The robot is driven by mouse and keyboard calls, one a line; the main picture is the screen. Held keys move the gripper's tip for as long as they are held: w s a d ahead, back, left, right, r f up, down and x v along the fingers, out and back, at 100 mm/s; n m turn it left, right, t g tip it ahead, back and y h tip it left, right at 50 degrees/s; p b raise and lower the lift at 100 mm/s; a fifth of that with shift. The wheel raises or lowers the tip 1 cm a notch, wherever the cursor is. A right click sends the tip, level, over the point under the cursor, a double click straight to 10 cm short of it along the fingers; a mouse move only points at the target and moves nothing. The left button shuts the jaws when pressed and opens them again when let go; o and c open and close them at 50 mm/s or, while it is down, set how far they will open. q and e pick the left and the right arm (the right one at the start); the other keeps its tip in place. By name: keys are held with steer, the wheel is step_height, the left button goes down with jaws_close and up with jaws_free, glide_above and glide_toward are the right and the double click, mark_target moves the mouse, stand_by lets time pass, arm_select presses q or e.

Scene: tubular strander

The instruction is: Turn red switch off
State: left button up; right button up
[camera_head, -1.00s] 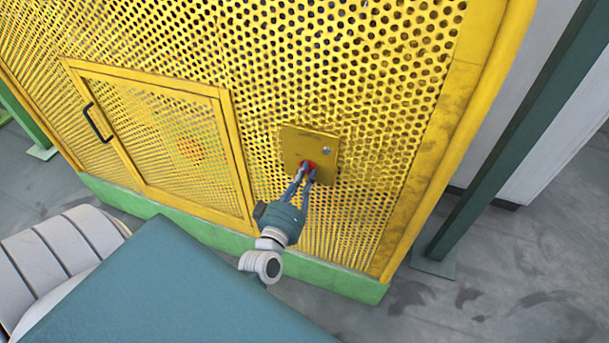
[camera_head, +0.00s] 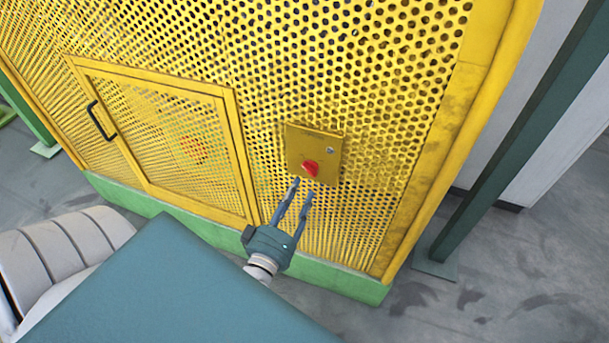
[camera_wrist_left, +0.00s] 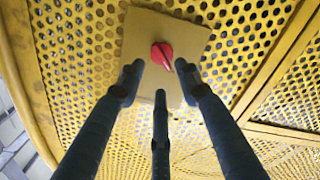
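The red switch (camera_head: 310,168) is a rotary knob on a yellow plate (camera_head: 328,150) fixed to the perforated yellow guard. In the left wrist view the red switch (camera_wrist_left: 162,54) sits beyond the fingertips, its pointed end tilted toward the lower right. My left gripper (camera_head: 301,186) is just below and in front of the switch, apart from it. Its fingers are spread and hold nothing; in the left wrist view the left gripper (camera_wrist_left: 160,82) shows three separated dark fingers. My right gripper is not in view.
A framed mesh door (camera_head: 236,150) with a black handle (camera_head: 100,122) is left of the plate. A green base rail (camera_head: 340,279) runs along the guard's foot. A dark green post (camera_head: 490,165) stands at the right. Grey floor is clear at the lower right.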

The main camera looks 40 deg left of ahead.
arm_select(q)
steer(key=v, duration=0.5)
stand_by(0.4)
steer(key=s+d+f+m+g+h, duration=0.2)
steer(key=s+d+f+m, duration=0.1)
steer(key=f, duration=0.7)
steer(key=s+d+f+m+g+h, duration=0.1)
steer(key=s+d+f+m+g, duration=0.15)
steer(key=f, duration=0.75)
steer(key=s+d+f+m+g+h, duration=0.2)
steer(key=d+f+g, duration=0.1)
steer(key=f, duration=0.8)
steer(key=s+a+f+m+g, duration=0.1)
steer(key=s+f+m+g, duration=0.2)
steer(key=s+f, duration=0.5)
steer(key=s+a+f+m+g, duration=0.1)
steer(key=s+f+m+g, duration=0.3)
steer(key=s+f, duration=0.5)
steer(key=s+g, duration=0.2)
steer(key=s, duration=0.6)
steer(key=shift+a+f+y, duration=0.25)
steer(key=shift+y, duration=0.05)
steer(key=shift+c, duration=0.4)
